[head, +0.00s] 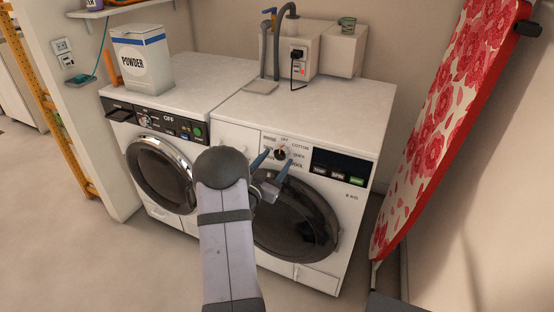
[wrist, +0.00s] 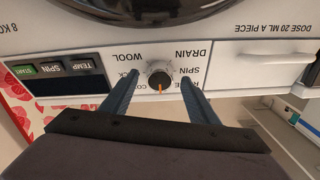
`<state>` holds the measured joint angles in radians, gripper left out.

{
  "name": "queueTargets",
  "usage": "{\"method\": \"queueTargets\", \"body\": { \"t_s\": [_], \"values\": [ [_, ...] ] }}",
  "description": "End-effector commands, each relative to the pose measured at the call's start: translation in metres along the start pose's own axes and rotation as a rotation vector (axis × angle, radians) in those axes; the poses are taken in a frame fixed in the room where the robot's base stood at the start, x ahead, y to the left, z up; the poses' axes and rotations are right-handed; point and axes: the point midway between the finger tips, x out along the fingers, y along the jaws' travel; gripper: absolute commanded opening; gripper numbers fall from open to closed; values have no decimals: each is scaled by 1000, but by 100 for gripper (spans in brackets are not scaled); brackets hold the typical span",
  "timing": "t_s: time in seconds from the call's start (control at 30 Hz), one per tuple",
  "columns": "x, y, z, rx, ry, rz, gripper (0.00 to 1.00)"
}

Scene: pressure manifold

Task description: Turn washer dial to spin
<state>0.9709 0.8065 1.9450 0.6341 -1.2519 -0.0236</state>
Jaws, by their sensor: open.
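The washer dial (head: 281,153) is a round knob on the right machine's white front panel, ringed by printed labels. The SPIN label (wrist: 188,71) is to the right of the dial there. My gripper (head: 273,162) is open, its two blue-grey fingers on either side of the dial; the wrist view also shows the gripper (wrist: 157,80) with gaps beside the knob. Some labels are hidden behind the fingers.
The dark display with buttons (head: 340,167) is right of the dial. A second machine (head: 168,170) stands at left, with a powder box (head: 142,60) on top. A red floral ironing board (head: 450,110) leans at right. A drawer front (wrist: 262,63) borders the dial panel.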

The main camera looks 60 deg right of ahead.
Motion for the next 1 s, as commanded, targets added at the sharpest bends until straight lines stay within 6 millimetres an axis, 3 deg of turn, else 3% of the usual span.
{"method": "queueTargets", "body": {
  "t_s": [0.43,0.47,0.63,1.0],
  "values": [
    [12,0,0,-2,-1,0,55],
    [12,0,0,-2,-1,0,52],
    [12,0,0,-1,-1,0,13],
    [11,1,0,-38,-3,-9,14]
  ]
}}
